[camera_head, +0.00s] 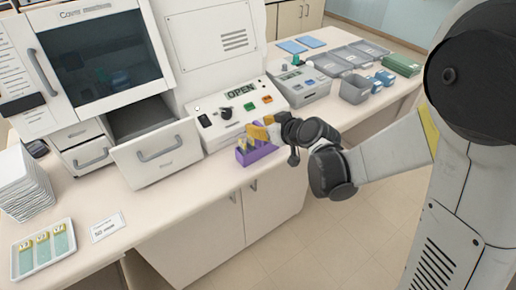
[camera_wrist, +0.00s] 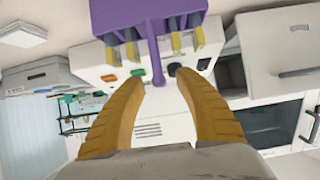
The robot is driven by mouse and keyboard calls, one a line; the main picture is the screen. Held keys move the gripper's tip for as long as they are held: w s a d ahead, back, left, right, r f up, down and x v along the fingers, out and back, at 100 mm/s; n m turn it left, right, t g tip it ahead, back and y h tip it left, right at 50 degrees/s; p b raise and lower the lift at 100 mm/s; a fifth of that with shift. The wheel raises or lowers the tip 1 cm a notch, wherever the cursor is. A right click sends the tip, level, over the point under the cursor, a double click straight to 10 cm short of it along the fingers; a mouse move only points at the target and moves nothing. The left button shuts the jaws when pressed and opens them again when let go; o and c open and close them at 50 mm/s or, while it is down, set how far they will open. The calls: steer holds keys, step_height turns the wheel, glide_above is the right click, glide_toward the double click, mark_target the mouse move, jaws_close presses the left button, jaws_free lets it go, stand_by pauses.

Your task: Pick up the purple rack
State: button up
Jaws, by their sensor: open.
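The purple rack (camera_head: 262,153) stands on the counter just in front of the machine with the "OPEN" display. In the wrist view the purple rack (camera_wrist: 130,19) fills the top middle, with several yellow-ended slides in it. Its thin purple handle reaches toward my fingers. My gripper (camera_head: 262,130) is at the rack, its yellow fingers partly hiding the rack in the head view. In the wrist view my gripper (camera_wrist: 160,80) is open, with a finger on either side of the handle's end. The fingers look apart from the handle.
The white machine with the "OPEN" display (camera_head: 240,112) stands close behind the rack. An open drawer (camera_head: 158,150) juts out to the left. A tray of slides (camera_head: 43,250) lies at front left. Grey bins (camera_head: 355,88) and a green box (camera_head: 401,65) stand at right.

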jaws_close()
steer(key=shift+r, duration=0.1)
